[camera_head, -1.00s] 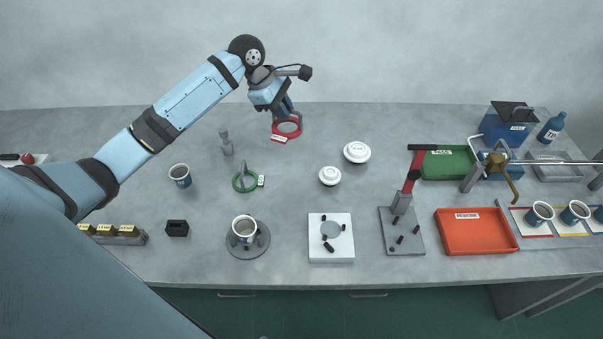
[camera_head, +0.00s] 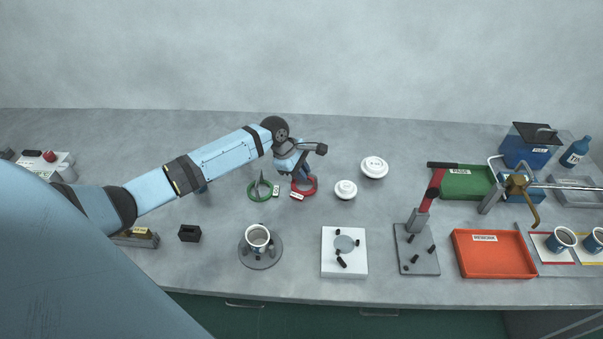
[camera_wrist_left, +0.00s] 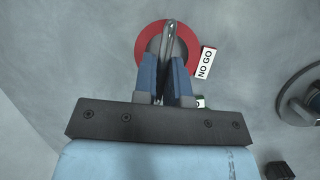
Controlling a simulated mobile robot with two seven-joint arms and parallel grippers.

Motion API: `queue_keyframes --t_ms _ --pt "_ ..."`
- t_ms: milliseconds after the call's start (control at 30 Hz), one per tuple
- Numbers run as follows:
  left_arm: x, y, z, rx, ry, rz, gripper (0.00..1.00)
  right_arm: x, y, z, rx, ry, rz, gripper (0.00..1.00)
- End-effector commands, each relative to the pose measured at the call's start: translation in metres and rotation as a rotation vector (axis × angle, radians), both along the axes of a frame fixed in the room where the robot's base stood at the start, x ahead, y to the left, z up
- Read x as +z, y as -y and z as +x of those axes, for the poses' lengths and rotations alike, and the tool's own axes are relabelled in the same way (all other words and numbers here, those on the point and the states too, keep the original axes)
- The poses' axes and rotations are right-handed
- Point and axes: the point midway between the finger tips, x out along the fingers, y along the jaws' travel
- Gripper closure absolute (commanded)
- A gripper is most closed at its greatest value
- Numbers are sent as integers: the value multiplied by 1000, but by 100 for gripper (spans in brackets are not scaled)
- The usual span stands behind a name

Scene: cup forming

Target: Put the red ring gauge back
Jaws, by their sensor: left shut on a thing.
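The red ring gauge (camera_head: 311,189) with its white tag is at mid-table, just right of the green ring gauge (camera_head: 252,195). My left gripper (camera_head: 302,176) is above it, shut on its grey upright handle. In the left wrist view, the red ring (camera_wrist_left: 143,52) lies beyond the fingers (camera_wrist_left: 168,62), with a "NO GO" tag beside it. The fingers and handle hide part of the ring. I cannot tell whether the ring touches the table. My right gripper is not in view.
Two white lids (camera_head: 374,167) (camera_head: 345,189) stand right of the red ring. In front are a cup on a round grey base (camera_head: 260,262), a white block (camera_head: 344,264) and a plate with a red lever (camera_head: 433,190). An orange tray (camera_head: 493,268) is further right.

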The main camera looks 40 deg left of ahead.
Motion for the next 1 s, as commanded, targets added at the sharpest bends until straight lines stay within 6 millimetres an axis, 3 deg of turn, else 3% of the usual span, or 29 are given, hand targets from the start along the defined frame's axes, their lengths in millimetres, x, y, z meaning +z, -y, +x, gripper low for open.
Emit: queue_keyframes --t_ms 400,433,533,867,1000 --pt "-8 0 0 1 0 -1 100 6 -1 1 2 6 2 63" --pt "-9 0 0 1 0 -1 83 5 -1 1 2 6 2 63" --pt "-9 0 0 0 0 0 62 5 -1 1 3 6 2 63" --pt "-7 -1 0 0 2 1 62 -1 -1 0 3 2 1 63" --pt "11 -7 -4 1 2 0 62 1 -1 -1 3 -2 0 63"
